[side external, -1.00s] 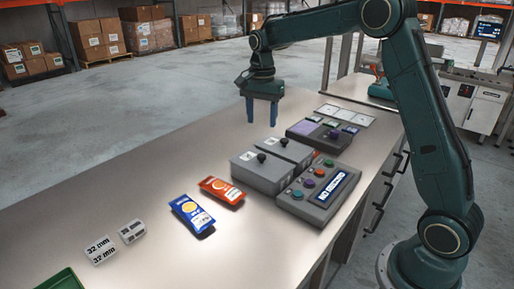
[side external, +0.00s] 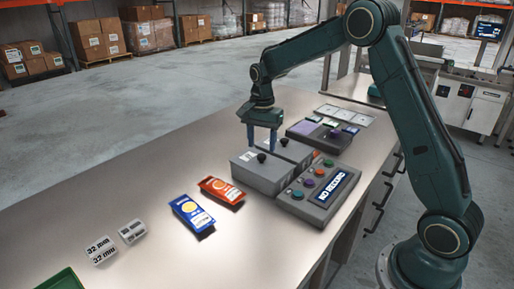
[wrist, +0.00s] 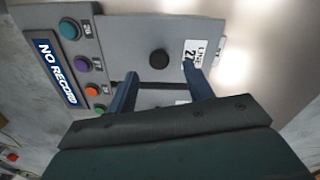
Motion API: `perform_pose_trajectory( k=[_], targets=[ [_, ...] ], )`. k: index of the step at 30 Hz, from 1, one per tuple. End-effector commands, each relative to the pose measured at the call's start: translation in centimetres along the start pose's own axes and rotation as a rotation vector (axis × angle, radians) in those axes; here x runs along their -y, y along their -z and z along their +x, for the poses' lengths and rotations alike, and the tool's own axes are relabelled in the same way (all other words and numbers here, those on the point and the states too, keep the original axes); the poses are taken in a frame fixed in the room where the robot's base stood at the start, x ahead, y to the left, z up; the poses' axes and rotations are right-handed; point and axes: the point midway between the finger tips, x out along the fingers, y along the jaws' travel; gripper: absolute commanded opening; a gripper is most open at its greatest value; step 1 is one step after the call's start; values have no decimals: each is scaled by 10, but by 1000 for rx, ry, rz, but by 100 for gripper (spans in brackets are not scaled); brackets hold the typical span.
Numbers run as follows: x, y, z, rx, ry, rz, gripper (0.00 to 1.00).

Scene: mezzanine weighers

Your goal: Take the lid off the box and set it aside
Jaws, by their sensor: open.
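Two grey boxes with lids sit side by side on the bench. The nearer box (side external: 262,178) has a lid with a black knob (side external: 261,157), and the knob (wrist: 159,59) also shows in the wrist view beside a white "LINE 2" label (wrist: 195,52). The farther box (side external: 300,152) has a similar knob (side external: 284,142), hidden in the wrist view. My gripper (side external: 262,148) is above the boxes with its blue fingers pointing down. It is open and empty; the near box's knob shows beyond the fingertips (wrist: 163,75) in the wrist view.
A control panel (side external: 320,190) reading "NO RECORD" stands close to the right of the boxes. An orange packet (side external: 221,190) and a blue packet (side external: 192,213) lie to the left. Another device (side external: 322,135) is behind. The bench's left side (side external: 150,180) is largely clear.

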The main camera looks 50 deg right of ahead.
Motion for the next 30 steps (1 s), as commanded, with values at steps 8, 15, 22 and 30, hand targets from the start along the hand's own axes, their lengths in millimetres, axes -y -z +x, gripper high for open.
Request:
perform_pose_trajectory(
  k=[8,15,22,30],
  targets=[
    [-1,0,32,1,-2,0,52],
    [-1,0,38,1,-1,0,52],
    [-1,0,38,0,-1,0,52],
    [-1,1,38,0,-1,0,28]
  ],
)
